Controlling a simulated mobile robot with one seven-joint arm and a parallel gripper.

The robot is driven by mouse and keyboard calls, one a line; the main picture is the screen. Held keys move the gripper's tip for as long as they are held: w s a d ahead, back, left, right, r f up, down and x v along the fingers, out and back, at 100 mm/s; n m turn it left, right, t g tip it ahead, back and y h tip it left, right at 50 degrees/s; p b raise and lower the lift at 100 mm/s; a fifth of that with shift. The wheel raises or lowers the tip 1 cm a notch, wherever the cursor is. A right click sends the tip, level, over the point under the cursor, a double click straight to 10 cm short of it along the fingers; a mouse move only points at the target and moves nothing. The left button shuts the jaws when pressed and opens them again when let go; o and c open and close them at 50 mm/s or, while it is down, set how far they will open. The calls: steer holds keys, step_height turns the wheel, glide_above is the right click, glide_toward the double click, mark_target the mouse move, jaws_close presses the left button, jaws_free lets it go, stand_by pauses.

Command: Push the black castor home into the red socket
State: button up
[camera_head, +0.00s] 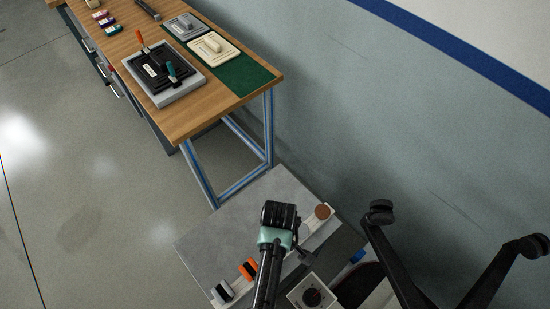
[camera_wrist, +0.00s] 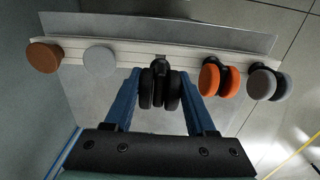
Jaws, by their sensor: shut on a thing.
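In the wrist view, the black castor (camera_wrist: 158,91) sits between the two blue fingers of my gripper (camera_wrist: 160,73), which is shut on it. The castor's top end is at the pale rail (camera_wrist: 130,56); I cannot tell whether it still rests there. In the head view, my gripper hangs over the grey tabletop near the rail, and my own arm hides the fingers and the black castor. I cannot make out a red socket for certain in either view.
An orange castor (camera_wrist: 220,78), a grey castor (camera_wrist: 265,83), a brown disc (camera_wrist: 43,57) and a grey disc (camera_wrist: 100,61) line the rail. A pale box with a dark dial (camera_head: 312,297) stands close by. Black chair legs (camera_head: 393,258) rise at right. A wooden bench (camera_head: 195,122) stands behind.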

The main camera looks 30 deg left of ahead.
steer(key=shift+r+p, duration=2.1)
steer(key=shift+p, duration=0.05)
